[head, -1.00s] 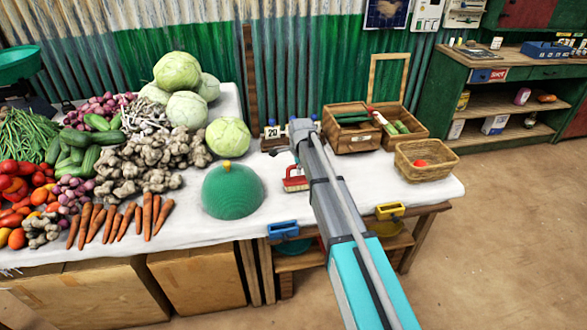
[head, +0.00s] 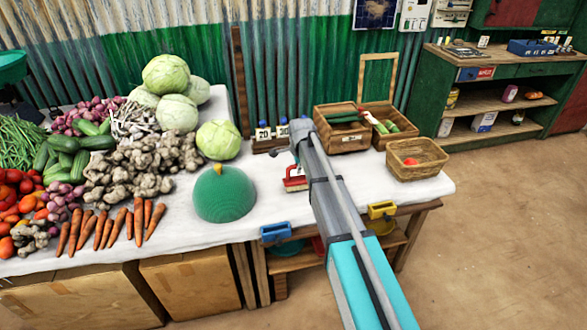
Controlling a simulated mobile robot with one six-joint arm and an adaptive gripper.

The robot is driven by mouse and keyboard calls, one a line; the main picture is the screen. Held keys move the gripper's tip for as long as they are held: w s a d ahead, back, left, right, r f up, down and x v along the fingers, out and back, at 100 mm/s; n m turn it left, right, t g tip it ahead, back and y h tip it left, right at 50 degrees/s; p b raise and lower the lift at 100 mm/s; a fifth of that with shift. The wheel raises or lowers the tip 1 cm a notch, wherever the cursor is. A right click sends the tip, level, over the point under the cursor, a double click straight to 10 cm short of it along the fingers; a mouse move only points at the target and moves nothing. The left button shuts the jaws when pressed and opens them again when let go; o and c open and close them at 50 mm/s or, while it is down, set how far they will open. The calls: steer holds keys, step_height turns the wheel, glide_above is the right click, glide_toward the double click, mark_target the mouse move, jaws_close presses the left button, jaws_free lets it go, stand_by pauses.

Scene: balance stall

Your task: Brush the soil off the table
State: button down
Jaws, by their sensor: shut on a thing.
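The white-topped table (head: 262,205) runs across the left and middle of the head view. A red brush (head: 295,183) with pale bristles is low over or on the cloth, right of the green dome (head: 225,193); I cannot tell whether it touches. My gripper (head: 294,171) is at the brush, shut on it, mostly hidden by my arm. I can make out no soil on the visible cloth; my arm covers part of the table.
Vegetables and cabbages (head: 177,112) fill the table's left. Weights on a wooden block (head: 268,145) stand behind the brush. Crates (head: 345,140) and a basket (head: 418,173) holding a red item are at right. Blue (head: 276,232) and yellow (head: 382,210) items are at the front edge.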

steer(key=shift+w+d, duration=0.25)
steer(key=shift+d, duration=0.65)
steer(key=shift+w+d, duration=0.3)
steer(key=shift+d, duration=0.6)
steer(key=shift+w+d, duration=0.25)
steer(key=shift+d, duration=0.6)
steer(key=shift+d, duration=0.1)
steer(key=shift+w+d, duration=0.25)
steer(key=shift+d, duration=0.65)
steer(key=shift+w+d, duration=0.25)
steer(key=shift+d, duration=0.6)
steer(key=shift+r, duration=0.1)
steer(key=shift+r+p, duration=2.85)
steer(key=shift+p, duration=0.2)
